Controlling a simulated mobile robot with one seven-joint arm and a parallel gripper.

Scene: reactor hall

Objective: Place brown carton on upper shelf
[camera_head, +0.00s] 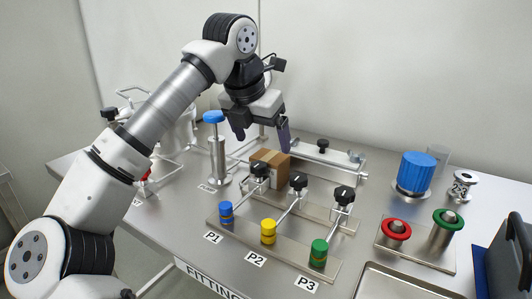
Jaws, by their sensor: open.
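The brown carton (270,162) stands on the grey bench, behind the row of black-knobbed fittings. A darker strip runs over it. My gripper (262,143) hangs above the carton, pointing down, with its fingers apart and nothing between them. One dark finger is at the left and a purple-tinted finger is at the right, close to the carton's top. I cannot tell whether a finger touches the carton. No upper shelf is clearly seen in this view.
Fittings with blue (226,212), yellow (268,232) and green (318,253) collars stand in front. A blue-topped post (217,150) is at the left, a metal bar fixture (325,160) behind. Right are a blue cylinder (417,172), red knob (396,229), green knob (446,219) and tray (408,284).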

